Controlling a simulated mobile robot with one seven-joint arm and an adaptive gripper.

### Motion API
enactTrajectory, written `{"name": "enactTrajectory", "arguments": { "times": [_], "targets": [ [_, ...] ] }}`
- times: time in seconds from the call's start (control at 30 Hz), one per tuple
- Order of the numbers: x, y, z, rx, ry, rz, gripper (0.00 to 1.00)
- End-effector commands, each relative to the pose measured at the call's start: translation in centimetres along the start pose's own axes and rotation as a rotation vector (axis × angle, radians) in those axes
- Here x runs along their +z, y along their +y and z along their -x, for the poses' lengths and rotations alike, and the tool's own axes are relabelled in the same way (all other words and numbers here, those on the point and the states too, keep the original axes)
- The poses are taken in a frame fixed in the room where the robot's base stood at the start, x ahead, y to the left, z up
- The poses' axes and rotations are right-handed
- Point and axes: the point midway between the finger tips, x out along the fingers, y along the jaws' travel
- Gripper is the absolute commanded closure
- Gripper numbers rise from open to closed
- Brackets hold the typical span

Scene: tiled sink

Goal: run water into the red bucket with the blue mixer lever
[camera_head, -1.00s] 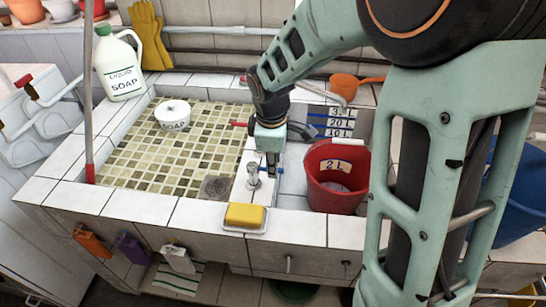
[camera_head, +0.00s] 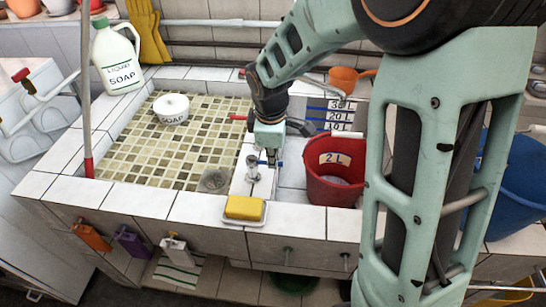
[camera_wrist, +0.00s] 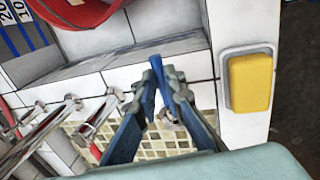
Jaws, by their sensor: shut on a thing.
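The red bucket (camera_head: 325,190), marked 2 L, stands upright in the narrow bay right of the tiled basin. A pale patch shows inside it; I cannot tell if that is water. Its rim also shows at the upper left of the wrist view (camera_wrist: 75,14). My gripper (camera_head: 270,157) is left of the bucket, over the tiled divider. In the wrist view my gripper (camera_wrist: 163,72) is closed on the narrow blue mixer lever (camera_wrist: 152,70), which shows between the fingertips. The spout and any water stream are hidden or too small to tell.
A yellow sponge (camera_head: 244,207) lies in a dish on the front ledge. A chrome post (camera_head: 252,168) stands behind it. A white soap pot (camera_head: 171,109) is in the basin and a liquid soap jug (camera_head: 117,60) behind. A blue bucket (camera_head: 515,190) is at the right.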

Motion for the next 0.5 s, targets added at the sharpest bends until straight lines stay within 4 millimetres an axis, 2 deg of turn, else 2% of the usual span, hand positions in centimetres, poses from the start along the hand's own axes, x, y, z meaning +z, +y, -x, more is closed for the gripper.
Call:
{"name": "enactTrajectory", "arguments": {
  "times": [0.5],
  "targets": [
    [-0.3, -1.0, 0.2, 0.0, -0.034, -0.182, 1.0]
  ]
}}
